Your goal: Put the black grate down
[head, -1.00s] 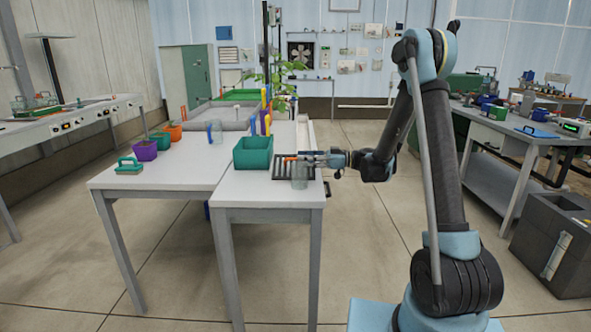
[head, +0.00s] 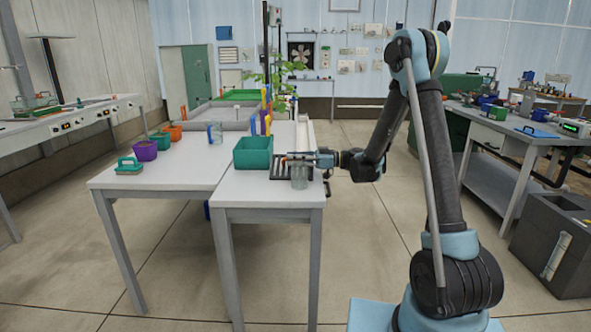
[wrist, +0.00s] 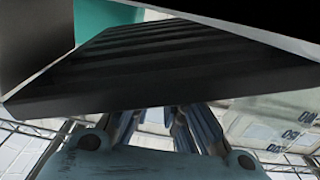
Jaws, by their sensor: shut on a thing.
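The black slatted grate (head: 279,167) is at the right end of the near white table, between the teal bin and the glass jar. In the wrist view the grate (wrist: 170,72) fills much of the picture as a dark, ribbed slab. My gripper (head: 319,158) reaches in from the right and is shut on the grate. In the wrist view its fingers (wrist: 168,122) meet the grate's near edge. I cannot tell whether the grate touches the tabletop. The jar and gripper partly hide it in the head view.
The glass jar (head: 299,176) stands close in front of the gripper. The teal bin (head: 252,153) stands left of the grate. The white table (head: 266,197) is clear in front of the bin. Upright coloured-handled tools (head: 266,110) stand behind.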

